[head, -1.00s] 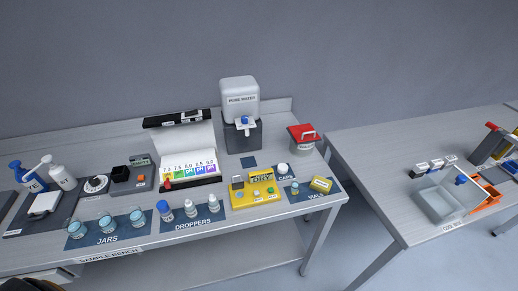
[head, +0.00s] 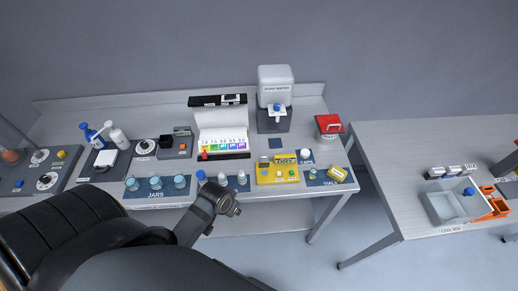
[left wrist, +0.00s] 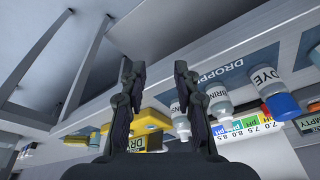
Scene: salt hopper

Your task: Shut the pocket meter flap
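A yellow unit (head: 277,175) with small round buttons sits at the right part of the sample bench; it looks like the pocket meter. A yellow piece marked DRY (head: 286,160) stands at its back edge; I cannot tell if this is its flap. A yellow body also shows in the left wrist view (left wrist: 150,121), partly behind my fingers. My left gripper (left wrist: 157,72) is open and empty, its fingers apart near the bench front edge. In the head view only my left arm shows, in front of the bench. My right gripper is not in view.
Droppers (head: 223,179) and jars (head: 156,185) stand along the bench front, close to my left arm. The white color chart (head: 221,127), pure water dispenser (head: 275,90) and red-lidded container (head: 329,126) stand behind. A gap separates the second table (head: 410,190).

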